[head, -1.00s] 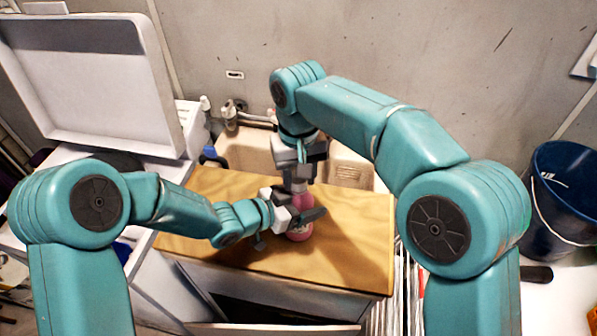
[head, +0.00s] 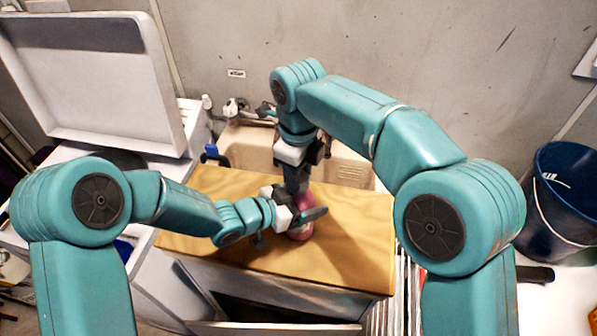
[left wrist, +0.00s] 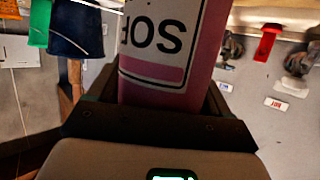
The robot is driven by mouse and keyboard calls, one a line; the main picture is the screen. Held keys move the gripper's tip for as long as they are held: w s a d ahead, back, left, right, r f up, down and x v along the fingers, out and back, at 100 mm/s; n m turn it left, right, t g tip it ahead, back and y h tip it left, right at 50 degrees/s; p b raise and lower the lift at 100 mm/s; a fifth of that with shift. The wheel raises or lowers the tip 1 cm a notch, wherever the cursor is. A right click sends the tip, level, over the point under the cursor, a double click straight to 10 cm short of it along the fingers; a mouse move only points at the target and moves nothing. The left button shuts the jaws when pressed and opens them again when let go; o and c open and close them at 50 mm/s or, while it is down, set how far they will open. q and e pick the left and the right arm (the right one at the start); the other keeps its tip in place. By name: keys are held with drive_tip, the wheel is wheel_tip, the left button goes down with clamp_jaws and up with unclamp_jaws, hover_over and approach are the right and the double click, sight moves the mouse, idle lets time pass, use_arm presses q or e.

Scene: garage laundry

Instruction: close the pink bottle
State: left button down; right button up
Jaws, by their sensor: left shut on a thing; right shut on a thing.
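The pink bottle (head: 299,232) stands upright on the wooden top (head: 350,252). My left gripper (head: 310,215) is shut on its body from the left side. In the left wrist view the bottle (left wrist: 200,60) fills the space between the jaws, with a white label showing. My right gripper (head: 298,188) points straight down above the bottle and is shut at its top. The cap and the bottle's mouth are hidden behind the right gripper's fingers, so I cannot tell how the cap sits.
A sink (head: 345,168) with a tap lies behind the wooden top. A white washer with a raised lid (head: 95,85) stands at the left. A dark blue bucket (head: 560,200) is at the right. The wooden top's right part is clear.

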drive_tip(key=shift+m, duration=1)
drive_tip(key=o, duration=1)
drive_tip(key=shift+r, duration=0.1)
drive_tip(key=shift+r, duration=2.15)
drive_tip(key=shift+c, duration=0.2)
